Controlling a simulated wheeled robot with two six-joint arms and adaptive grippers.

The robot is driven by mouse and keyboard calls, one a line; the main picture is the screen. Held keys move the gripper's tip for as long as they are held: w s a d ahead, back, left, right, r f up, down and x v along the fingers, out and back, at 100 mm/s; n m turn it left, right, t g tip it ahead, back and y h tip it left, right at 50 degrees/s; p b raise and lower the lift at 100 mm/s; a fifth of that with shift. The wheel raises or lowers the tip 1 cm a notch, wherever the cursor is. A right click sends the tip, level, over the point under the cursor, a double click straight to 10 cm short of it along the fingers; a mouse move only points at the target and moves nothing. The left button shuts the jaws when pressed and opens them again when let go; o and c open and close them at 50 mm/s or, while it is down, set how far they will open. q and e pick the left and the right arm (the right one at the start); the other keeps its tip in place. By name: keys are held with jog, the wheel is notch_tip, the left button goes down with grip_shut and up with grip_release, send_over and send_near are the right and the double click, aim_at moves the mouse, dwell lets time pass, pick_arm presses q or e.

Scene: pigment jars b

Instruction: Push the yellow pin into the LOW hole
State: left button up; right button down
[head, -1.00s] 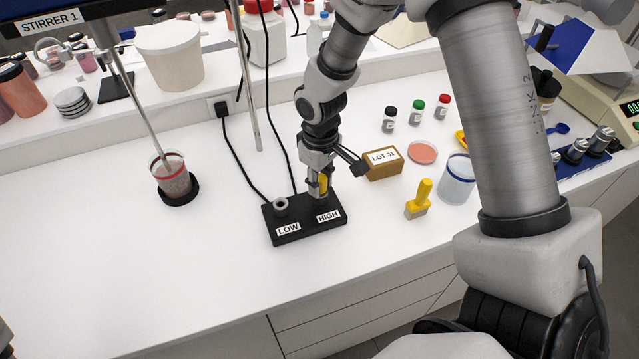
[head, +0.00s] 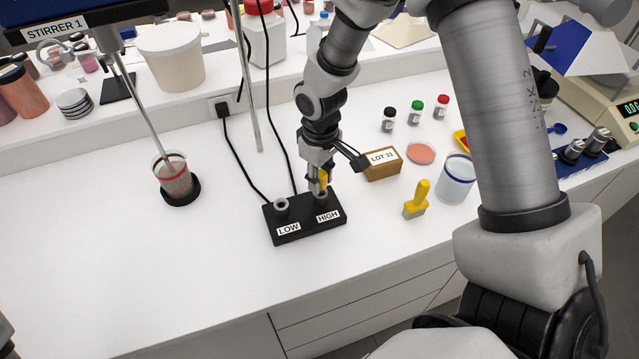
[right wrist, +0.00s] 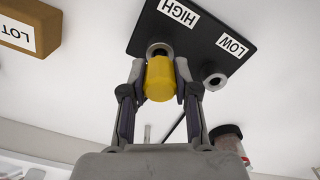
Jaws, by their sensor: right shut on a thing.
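The yellow pin (head: 323,179) is held upright by my right gripper (head: 319,187), over the HIGH hole (head: 320,201) of the black block (head: 303,232). In the right wrist view the fingers (right wrist: 160,88) close on both sides of the pin's yellow head (right wrist: 160,80). The head stands above the grey HIGH collar (right wrist: 158,49), with a dark part between them; I cannot tell whether the pin's tip is still inside. The LOW hole (head: 281,205) is a grey collar to the left, empty, with an open dark centre in the right wrist view (right wrist: 215,81).
A LOT 31 box (head: 382,164) stands just right of my right gripper. A yellow-handled brush (head: 417,200) and a clear beaker (head: 457,180) are further right. Cables run behind the block, and a stirred beaker (head: 174,178) stands left. The counter in front is clear.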

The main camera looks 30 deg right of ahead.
aim_at(320, 173)
jog(key=shift+r+p, duration=2.35)
jog(key=shift+r, duration=0.35)
